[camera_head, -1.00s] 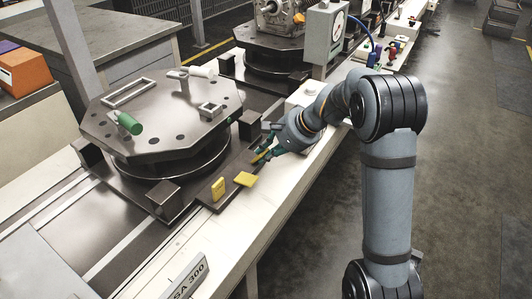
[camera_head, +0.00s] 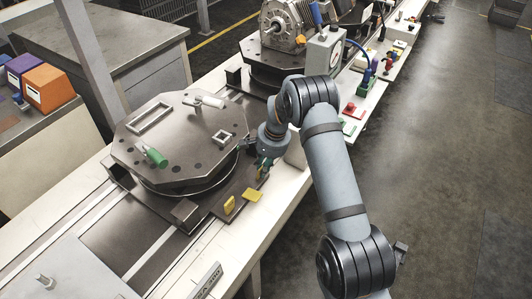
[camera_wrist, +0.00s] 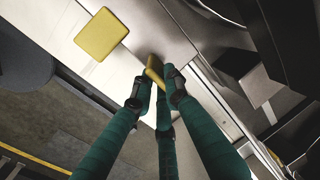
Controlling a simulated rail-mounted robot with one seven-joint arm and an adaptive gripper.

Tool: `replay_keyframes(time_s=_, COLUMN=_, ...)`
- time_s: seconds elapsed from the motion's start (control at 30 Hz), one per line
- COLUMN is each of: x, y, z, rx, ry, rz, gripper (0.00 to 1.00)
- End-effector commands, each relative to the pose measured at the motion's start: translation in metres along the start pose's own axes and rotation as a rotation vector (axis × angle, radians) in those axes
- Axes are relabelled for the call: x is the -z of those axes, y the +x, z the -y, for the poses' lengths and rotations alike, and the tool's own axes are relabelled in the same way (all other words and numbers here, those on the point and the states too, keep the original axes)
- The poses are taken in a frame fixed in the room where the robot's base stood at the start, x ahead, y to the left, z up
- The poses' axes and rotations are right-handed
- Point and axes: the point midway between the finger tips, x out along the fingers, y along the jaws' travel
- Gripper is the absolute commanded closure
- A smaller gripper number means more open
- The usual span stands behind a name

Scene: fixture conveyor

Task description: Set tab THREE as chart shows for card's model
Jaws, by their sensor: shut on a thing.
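Three yellow tabs run along a dark strip on the front of the conveyor. The nearest tab (camera_head: 230,205) stands upright. The middle tab (camera_head: 253,195) lies flat, folded towards the front edge; it also shows in the wrist view (camera_wrist: 101,35). My gripper (camera_head: 263,170) is at the far tab, its green fingers shut on that tab (camera_wrist: 154,70). The fingers partly hide it, and its exact tilt is hard to tell. I cannot make out a chart.
An octagonal fixture plate (camera_head: 180,140) with a green handle (camera_head: 154,157) and a white handle (camera_head: 208,101) stands behind the strip. A grey box with a dial (camera_head: 325,50) and a motor housing (camera_head: 287,22) stand farther back. Orange and purple boxes (camera_head: 50,86) are at left.

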Motion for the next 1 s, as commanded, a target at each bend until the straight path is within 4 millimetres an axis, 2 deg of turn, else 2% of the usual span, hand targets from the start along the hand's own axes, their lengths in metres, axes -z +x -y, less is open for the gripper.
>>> replay_keyframes(time_s=0.03, x=-0.0003, y=-0.0068, z=0.0045, rx=-0.024, ry=-0.002, rz=0.0, gripper=1.0)
replay_keyframes(time_s=0.43, x=0.0009, y=0.0012, z=0.0108, rx=-0.182, ry=0.001, rz=-0.002, gripper=1.0)
replay_keyframes(time_s=1.0, x=0.0003, y=0.001, z=0.0118, rx=-0.227, ry=0.001, rz=0.001, gripper=1.0)
